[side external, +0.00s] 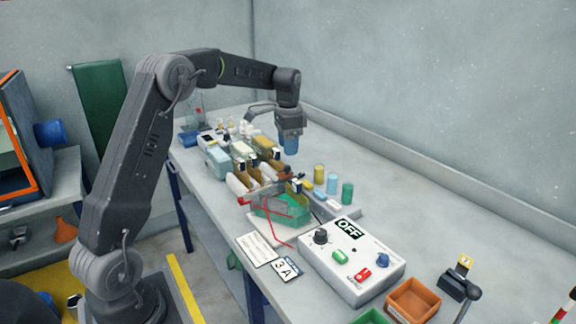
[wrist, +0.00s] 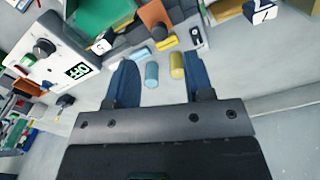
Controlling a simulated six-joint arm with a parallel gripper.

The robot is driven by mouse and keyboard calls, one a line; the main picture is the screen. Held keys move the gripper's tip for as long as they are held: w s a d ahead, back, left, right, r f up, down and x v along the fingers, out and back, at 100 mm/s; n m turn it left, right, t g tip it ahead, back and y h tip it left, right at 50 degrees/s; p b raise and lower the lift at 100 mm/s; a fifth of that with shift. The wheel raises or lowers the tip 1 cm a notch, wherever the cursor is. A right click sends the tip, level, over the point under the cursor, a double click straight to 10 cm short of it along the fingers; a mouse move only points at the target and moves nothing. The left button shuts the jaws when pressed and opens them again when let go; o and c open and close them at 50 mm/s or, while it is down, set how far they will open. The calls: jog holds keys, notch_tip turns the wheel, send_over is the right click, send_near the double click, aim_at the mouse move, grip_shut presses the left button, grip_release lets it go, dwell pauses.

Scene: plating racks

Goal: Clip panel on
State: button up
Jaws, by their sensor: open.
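My gripper (side external: 290,145) hangs above the back of the bench, its blue fingers pointing down. In the wrist view the two fingers (wrist: 160,66) are apart with nothing held between them. A green-filled tank (side external: 281,211) stands at the bench's near left edge, with a red wire beside it; part of it shows in the wrist view (wrist: 100,12). A brown-orange piece (wrist: 155,17) shows beside the tank in the wrist view. Several tan and dark pieces stand in a row behind the tank; I cannot tell which is the panel or see its clip clearly.
A white control box (side external: 350,258) with an OFF display stands in front of the tank. Yellow (side external: 319,173), light blue (side external: 331,184) and green (side external: 347,193) cylinders stand right of the row. An orange bin (side external: 413,300) sits at the front. The bench's right side is largely clear.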

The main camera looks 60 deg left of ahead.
aim_at(288, 166)
notch_tip(288, 166, down, 7)
jog(key=shift+r, duration=0.15)
grip_shut()
dwell(0.5)
